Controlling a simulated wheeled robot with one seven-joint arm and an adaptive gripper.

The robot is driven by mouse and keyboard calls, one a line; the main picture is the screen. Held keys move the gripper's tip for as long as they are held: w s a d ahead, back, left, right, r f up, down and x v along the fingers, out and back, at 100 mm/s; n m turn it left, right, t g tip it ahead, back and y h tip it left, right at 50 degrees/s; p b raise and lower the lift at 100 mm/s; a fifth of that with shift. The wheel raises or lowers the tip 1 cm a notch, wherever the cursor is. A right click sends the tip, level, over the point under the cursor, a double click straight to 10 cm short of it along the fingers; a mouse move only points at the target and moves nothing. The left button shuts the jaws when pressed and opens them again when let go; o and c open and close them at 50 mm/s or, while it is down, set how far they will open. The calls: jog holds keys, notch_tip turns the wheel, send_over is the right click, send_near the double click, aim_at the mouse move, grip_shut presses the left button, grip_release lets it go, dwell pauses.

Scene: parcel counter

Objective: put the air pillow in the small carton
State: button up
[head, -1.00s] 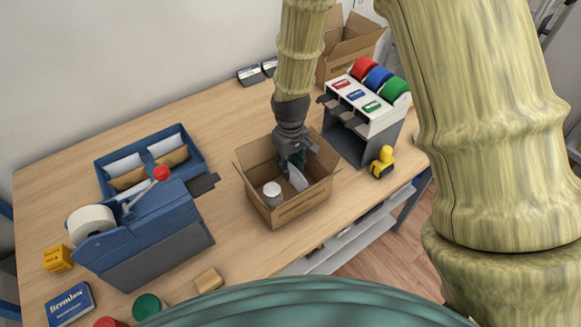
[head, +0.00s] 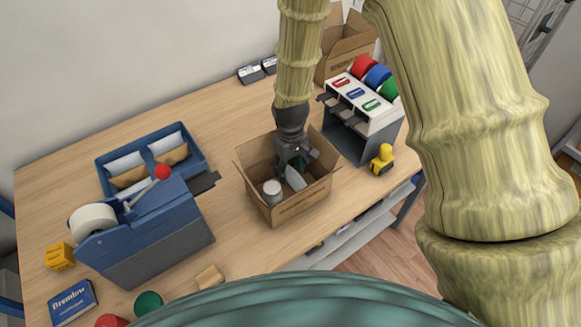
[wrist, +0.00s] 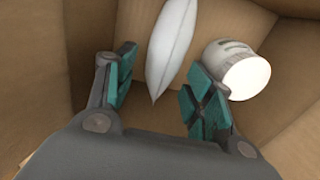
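The small carton (head: 290,207) stands open on the table, its flaps spread. The white air pillow (head: 295,179) is inside it, leaning beside a white-lidded jar (head: 272,190). My gripper (head: 297,166) reaches down into the carton from above. In the wrist view, my gripper (wrist: 158,90) is open, its teal-padded fingers apart. The air pillow (wrist: 171,42) lies beyond and between the fingers, with a gap on both sides. The jar (wrist: 236,70) lies just past the right finger. The head view hides part of the pillow behind my gripper.
A blue tape dispenser (head: 150,235) and a blue tray (head: 203,158) of pillows and envelopes stand left. A label-roll rack (head: 362,115), a yellow tool (head: 382,159) and a larger open carton (head: 345,52) stand right and behind. A small block (head: 209,277) lies near the front edge.

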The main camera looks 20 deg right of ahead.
jog(key=shift+r, duration=0.2)
notch_tip(320, 180, up, 12)
jog(key=b, duration=0.4)
dwell(0.5)
dwell(1.2)
